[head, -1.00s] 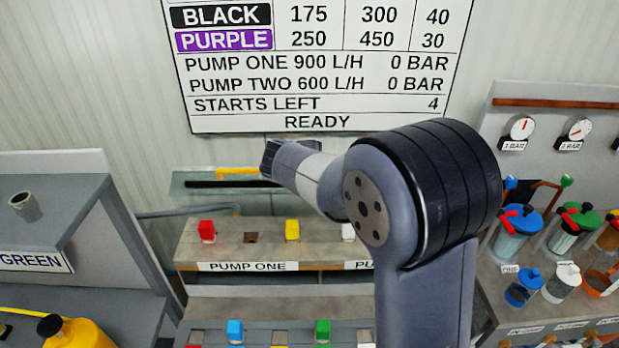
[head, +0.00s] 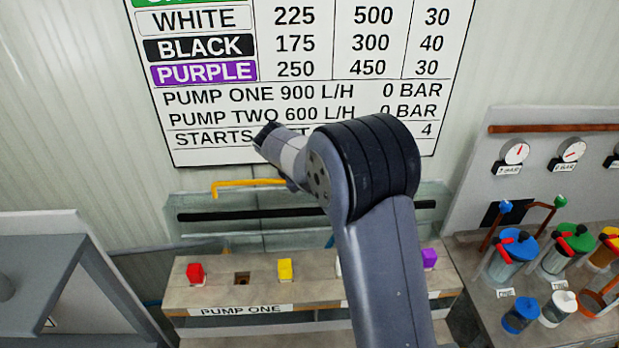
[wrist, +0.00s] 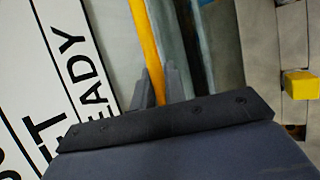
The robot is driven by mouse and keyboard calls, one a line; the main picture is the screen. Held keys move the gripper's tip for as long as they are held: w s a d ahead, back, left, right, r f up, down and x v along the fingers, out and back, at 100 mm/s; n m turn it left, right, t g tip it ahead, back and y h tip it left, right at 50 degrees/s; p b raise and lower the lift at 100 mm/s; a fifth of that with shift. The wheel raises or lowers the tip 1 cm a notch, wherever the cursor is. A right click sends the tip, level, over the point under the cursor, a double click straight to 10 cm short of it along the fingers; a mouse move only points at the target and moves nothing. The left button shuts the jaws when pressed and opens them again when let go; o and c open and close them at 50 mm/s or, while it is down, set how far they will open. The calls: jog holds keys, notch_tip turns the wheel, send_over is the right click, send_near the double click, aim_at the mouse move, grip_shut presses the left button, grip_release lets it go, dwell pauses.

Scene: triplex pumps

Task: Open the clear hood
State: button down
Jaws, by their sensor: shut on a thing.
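The clear hood (head: 205,228) is a see-through panel behind the pump one bench, standing raised above it. A yellow handle bar (head: 235,185) runs along its upper edge. In the wrist view the yellow bar (wrist: 147,40) passes between the fingers of my gripper (wrist: 158,82), which is shut on it. In the head view my arm hides most of the gripper and the right part of the handle.
The bench (head: 215,292) below carries a red block (head: 195,273), a yellow block (head: 285,269) and a purple block (head: 429,258). A wall sign (head: 300,95) hangs behind my arm. Coloured canisters and gauges stand at the right. A grey cabinet (head: 40,240) is at the left.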

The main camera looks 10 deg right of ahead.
dwell(0.4)
jog(key=c, duration=1.5)
grip_release()
jog(key=shift+f, duration=0.1)
jog(key=shift+o, duration=0.2)
jog(key=b+v, duration=0.2)
jog(key=v, duration=0.9)
jog(key=shift+w+d, duration=0.15)
jog(key=shift+w, duration=0.05)
jog(key=p+x, duration=0.2)
jog(key=x, duration=0.8)
jog(key=shift+f, duration=0.2)
